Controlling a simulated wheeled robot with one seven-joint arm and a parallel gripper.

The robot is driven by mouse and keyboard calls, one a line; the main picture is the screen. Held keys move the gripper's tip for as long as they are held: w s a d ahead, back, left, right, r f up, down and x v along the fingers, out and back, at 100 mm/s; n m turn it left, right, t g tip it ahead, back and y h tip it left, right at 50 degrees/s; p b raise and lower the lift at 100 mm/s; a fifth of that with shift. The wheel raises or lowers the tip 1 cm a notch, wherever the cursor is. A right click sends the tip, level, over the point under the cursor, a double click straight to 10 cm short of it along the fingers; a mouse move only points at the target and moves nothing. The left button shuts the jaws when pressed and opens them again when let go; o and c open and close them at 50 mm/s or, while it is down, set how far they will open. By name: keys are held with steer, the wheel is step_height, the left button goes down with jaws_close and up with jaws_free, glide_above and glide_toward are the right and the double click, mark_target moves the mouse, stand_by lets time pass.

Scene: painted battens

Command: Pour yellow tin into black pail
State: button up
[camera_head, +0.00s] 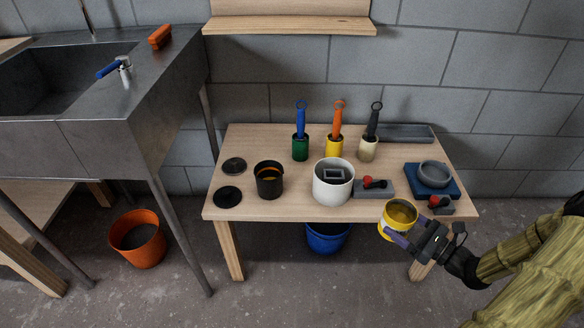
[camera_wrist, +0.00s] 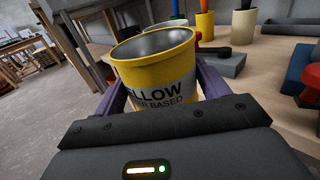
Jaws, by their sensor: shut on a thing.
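The black pail (camera_head: 269,181) stands on the table at the left, open, with something orange-yellow inside. My gripper is well to the right of the pail, with the white pot between them.
A white pot (camera_head: 333,184) with a grey piece in it stands mid-table. Grey blocks with red knobs (camera_head: 374,187) lie right of it. Tall brush pots (camera_head: 335,146) line the back. Black lids (camera_head: 228,196) lie left of the pail. A blue bucket (camera_head: 327,238) is under the table.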

steer(key=a+f, duration=0.4)
steer(key=a, duration=0.4)
steer(key=shift+s+a+f+n+g+p, duration=0.2)
steer(key=shift+s+a+n+g+p, duration=0.15)
steer(key=shift+g+p, duration=0.1)
